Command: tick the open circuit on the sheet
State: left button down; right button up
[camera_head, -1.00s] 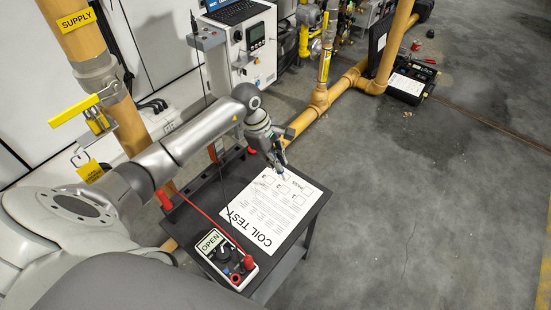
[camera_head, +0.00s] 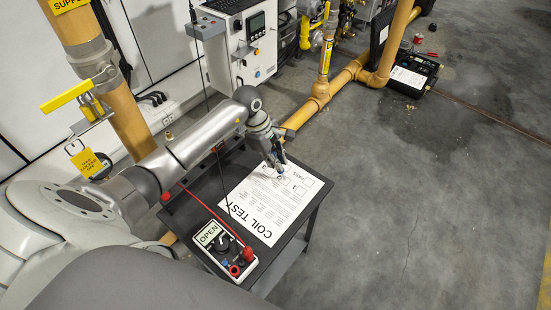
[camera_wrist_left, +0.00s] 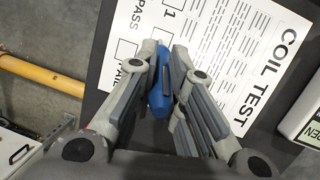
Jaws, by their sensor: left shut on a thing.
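The white COIL TEST sheet (camera_head: 262,212) lies on the dark top of a small cart (camera_head: 205,190). In the left wrist view the sheet (camera_wrist_left: 225,45) shows printed lines and empty-looking boxes by PASS, 1 and FAIL. My left gripper (camera_head: 280,172) is shut on a blue pen (camera_wrist_left: 160,85) and holds it over the box end of the sheet. Whether the tip touches the paper I cannot tell; the fingers hide part of the boxes. A meter (camera_head: 224,248) with OPEN on its display lies beside the sheet, with a red plug in it. My right gripper is out of view.
A red lead and a black lead run across the cart. Yellow pipes (camera_head: 321,85) and a grey cabinet (camera_head: 235,50) stand behind it. A black case (camera_head: 408,75) sits on the floor at the back. The floor at right is clear.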

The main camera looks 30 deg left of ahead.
pick_arm(q)
jog(key=shift+f+b, duration=0.35)
jog(key=shift+b, duration=0.05)
dwell(0.4)
dwell(0.4)
jog(key=shift+f, duration=0.1)
dwell(1.0)
notch_tip(320, 180, up, 2)
jog(key=shift+r+p, duration=0.1)
jog(key=shift+p, duration=0.3)
jog(key=shift+r+p, duration=0.8)
jog(key=shift+r, duration=0.65)
